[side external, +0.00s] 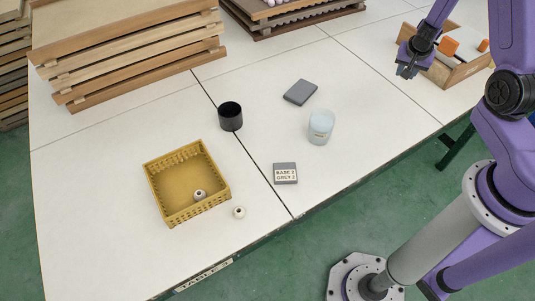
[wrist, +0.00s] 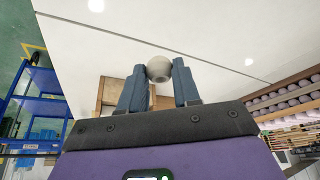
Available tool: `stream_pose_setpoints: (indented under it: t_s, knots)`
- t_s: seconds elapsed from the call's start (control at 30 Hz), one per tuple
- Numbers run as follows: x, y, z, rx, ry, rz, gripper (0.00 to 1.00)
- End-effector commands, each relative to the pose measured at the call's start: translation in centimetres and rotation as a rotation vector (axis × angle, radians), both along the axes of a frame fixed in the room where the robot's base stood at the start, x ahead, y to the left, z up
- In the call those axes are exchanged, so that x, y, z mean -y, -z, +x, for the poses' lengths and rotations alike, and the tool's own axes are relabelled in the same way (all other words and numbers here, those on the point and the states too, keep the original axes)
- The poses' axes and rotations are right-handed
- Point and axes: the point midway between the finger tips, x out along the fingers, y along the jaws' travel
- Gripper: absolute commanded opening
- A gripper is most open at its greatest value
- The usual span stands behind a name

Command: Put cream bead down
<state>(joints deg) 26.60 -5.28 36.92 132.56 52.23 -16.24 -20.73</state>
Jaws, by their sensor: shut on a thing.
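My gripper (wrist: 159,72) is shut on the cream bead (wrist: 159,67), a round, pale greyish-cream ball between the two fingertips in the wrist view. In the side view my gripper (side external: 406,72) is at the upper right, above the table beside a wooden box; the bead in it cannot be made out there. A pale bead with a dark hole (side external: 199,195) sits inside the yellow basket (side external: 161,205). Another such bead (side external: 239,212) lies on the white table just right of the basket.
The wooden box (side external: 459,76) holds orange-ended things. A black cup (side external: 230,117), a pale blue cup (side external: 321,127), a grey block (side external: 300,92) and a labelled grey block (side external: 285,173) stand mid-table. Wooden trays (side external: 125,45) are stacked at the upper left. The table's front left is clear.

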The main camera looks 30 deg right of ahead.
Motion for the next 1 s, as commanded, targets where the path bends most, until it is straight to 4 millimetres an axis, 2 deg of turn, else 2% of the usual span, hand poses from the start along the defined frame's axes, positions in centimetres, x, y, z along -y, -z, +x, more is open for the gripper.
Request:
stream_pose_setpoints:
  t_s: [0.03, 0.2, 0.3, 0.5, 0.77, 1.0]
  knots:
    - [-2.2, -0.1, 1.5, 0.002, -0.073, 0.001, 0.04]
    - [-9.4, -0.4, 5.2, 0.002, -0.306, 0.001, 0.04]
    - [-13.8, -0.6, 6.8, 0.003, -0.44, 0.0, 0.04]
    - [-22.9, -1.1, 8.6, 0.002, -0.708, 0.001, 0.04]
    - [-35.0, -1.7, 8.1, 0.001, -1.05, 0.0, 0.04]
    - [-45.8, -2.3, 5.0, 0.001, -1.363, 0.0, 0.04]
